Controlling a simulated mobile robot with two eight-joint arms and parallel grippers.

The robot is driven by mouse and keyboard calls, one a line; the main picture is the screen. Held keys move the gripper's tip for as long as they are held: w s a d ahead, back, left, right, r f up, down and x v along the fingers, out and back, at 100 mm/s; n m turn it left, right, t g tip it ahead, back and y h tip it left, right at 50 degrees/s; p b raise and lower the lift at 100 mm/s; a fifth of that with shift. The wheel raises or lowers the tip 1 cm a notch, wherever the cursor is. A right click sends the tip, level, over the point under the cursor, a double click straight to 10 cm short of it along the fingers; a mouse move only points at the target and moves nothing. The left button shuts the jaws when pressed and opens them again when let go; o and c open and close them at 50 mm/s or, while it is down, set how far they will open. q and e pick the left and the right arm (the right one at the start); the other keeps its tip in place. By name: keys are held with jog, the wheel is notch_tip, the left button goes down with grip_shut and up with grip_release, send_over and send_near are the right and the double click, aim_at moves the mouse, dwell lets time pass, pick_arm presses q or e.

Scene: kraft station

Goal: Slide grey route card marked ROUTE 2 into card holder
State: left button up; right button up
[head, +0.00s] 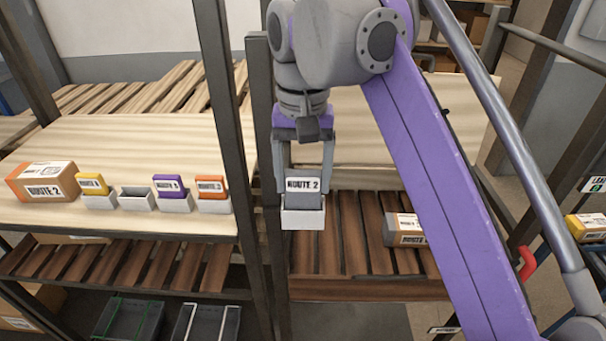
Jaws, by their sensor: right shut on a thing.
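My right gripper (304,172) comes down from above, with its two fingers shut on the sides of the grey card (303,187) marked ROUTE 2. The card is upright with its label facing me. A white card holder (303,218) is directly below it, at the post between the two shelf bays. The card's lower edge is hidden behind the holder's front wall, so the card appears to be at least partly in the slot; how deep I cannot tell. My left gripper is not in view.
On the left shelf stand a ROUTE 2 box (44,182), a yellow card (92,184), an empty white holder (137,199), a purple card (170,187) and an orange card (212,187). A dark post (262,150) is just left of my gripper. A box (404,229) lies on the right slatted shelf.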

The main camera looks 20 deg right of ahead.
jog(key=shift+f, duration=0.65)
jog(key=o, duration=1.3)
jog(key=shift+c, duration=0.2)
